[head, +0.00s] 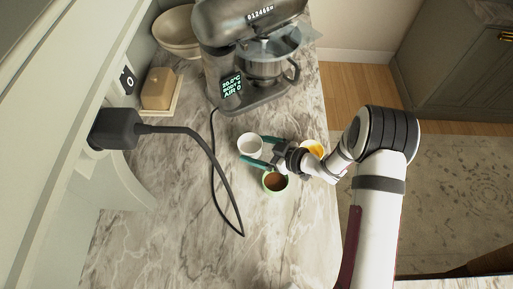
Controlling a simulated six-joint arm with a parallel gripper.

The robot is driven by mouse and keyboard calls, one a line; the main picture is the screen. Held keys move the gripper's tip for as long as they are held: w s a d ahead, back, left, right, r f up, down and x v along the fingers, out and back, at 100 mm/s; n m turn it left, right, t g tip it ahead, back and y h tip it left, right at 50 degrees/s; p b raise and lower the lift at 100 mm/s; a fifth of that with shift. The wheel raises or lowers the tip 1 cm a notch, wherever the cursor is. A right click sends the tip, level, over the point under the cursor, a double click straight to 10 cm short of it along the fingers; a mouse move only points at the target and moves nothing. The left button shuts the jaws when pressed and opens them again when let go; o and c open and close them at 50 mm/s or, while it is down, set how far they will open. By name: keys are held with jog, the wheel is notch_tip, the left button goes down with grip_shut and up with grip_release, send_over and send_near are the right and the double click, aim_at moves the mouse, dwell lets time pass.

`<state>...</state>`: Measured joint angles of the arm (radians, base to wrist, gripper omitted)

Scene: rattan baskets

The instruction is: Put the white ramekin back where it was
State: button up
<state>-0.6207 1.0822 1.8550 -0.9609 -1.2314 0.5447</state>
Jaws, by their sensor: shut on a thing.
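The white ramekin (249,143) is in the middle of the marble counter in the head view; its inside looks pale and empty. My gripper (255,150) has its two teal fingers on either side of the ramekin's right and lower sides, shut on it. The ramekin looks upright. I cannot tell whether it rests on the counter or is held slightly above it.
A green ramekin with brown contents (275,183) stands just below my gripper. A bowl with orange contents (313,148) is partly hidden by my arm. A black cable (216,165) runs left of the ramekin. A stand mixer (240,60) and butter dish (158,88) stand behind.

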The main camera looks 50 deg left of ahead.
jog(key=shift+f, duration=0.25)
jog(key=shift+f, duration=0.1)
jog(key=o, duration=1.1)
jog(key=shift+c, duration=0.2)
